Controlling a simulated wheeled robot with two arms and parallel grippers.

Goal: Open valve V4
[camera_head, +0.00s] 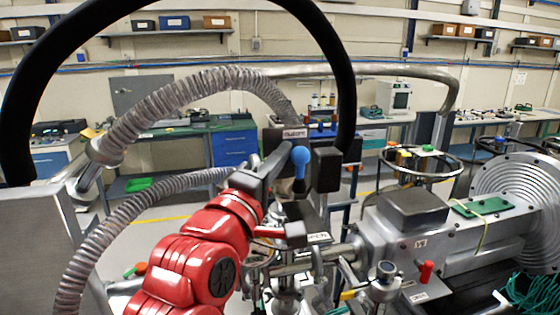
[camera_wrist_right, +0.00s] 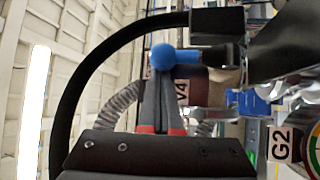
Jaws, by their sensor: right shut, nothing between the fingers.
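The valve handle is a lever with a blue ball knob (camera_head: 300,156); its dark stem points down in the head view. In the right wrist view the blue knob (camera_wrist_right: 163,57) sits just beyond the fingertips, with the stem running to the right. A tag reading V4 (camera_wrist_right: 182,92) shows behind the fingers. My right gripper (camera_head: 283,155), on the red arm, is just left of the knob. In the wrist view its fingers (camera_wrist_right: 164,78) are together and empty, with the tips touching or nearly touching the knob; I cannot tell which. My left gripper is not in view.
A thick black hose (camera_head: 348,80) arches over the valve, and ribbed metal hoses (camera_head: 185,95) curve at left. A handwheel (camera_head: 420,165) and a flanged steel chamber (camera_head: 510,210) stand at right. A G2 tag (camera_wrist_right: 282,143) beside a gauge shows in the wrist view.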

